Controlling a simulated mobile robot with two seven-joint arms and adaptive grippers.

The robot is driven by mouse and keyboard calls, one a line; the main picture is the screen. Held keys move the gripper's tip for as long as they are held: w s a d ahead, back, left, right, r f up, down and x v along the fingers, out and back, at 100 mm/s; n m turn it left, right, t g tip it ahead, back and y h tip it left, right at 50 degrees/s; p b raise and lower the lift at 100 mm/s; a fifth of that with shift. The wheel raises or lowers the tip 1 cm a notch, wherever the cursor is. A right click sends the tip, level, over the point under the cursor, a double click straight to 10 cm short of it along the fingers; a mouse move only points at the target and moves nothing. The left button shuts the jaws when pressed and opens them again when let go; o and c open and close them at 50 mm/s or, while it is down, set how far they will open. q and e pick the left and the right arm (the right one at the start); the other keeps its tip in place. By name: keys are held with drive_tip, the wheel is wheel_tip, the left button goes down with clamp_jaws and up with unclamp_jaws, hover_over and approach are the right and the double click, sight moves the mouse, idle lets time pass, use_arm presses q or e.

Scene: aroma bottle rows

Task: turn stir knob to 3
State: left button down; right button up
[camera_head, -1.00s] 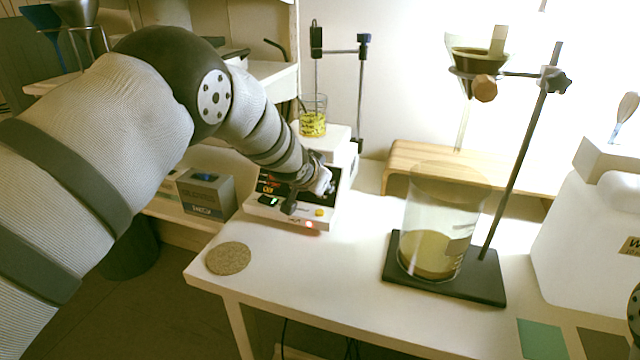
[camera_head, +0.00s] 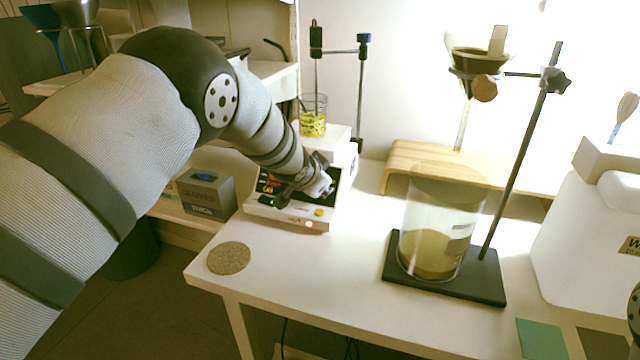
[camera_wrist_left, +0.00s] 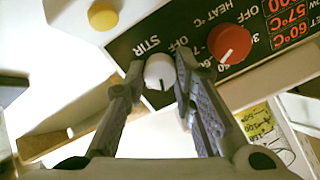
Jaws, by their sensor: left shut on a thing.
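The hotplate stirrer (camera_head: 262,211) stands on the white table with its control panel facing front. In the left wrist view its white stir knob (camera_wrist_left: 160,71) sits beside the label STIR, with a dark pointer mark toward the bottom of the picture. My left gripper (camera_wrist_left: 160,77) has its two fingers on either side of this knob, closed on it. In the head view my left gripper (camera_head: 306,190) is at the panel and hides the knob. The number that the knob points at cannot be read. My right gripper is not in view.
A red heat knob (camera_wrist_left: 229,43) is close beside the fingers, and a yellow button (camera_wrist_left: 102,15) is on the other side. A beaker with yellow contents (camera_head: 313,123) stands on the stirrer. A large beaker (camera_head: 437,225) and stand are to the right. A cork mat (camera_head: 229,258) lies in front.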

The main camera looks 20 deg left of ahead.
use_arm(q)
drive_tip(key=c, duration=1.3)
unclamp_jaws()
drive_tip(key=v, duration=1.2)
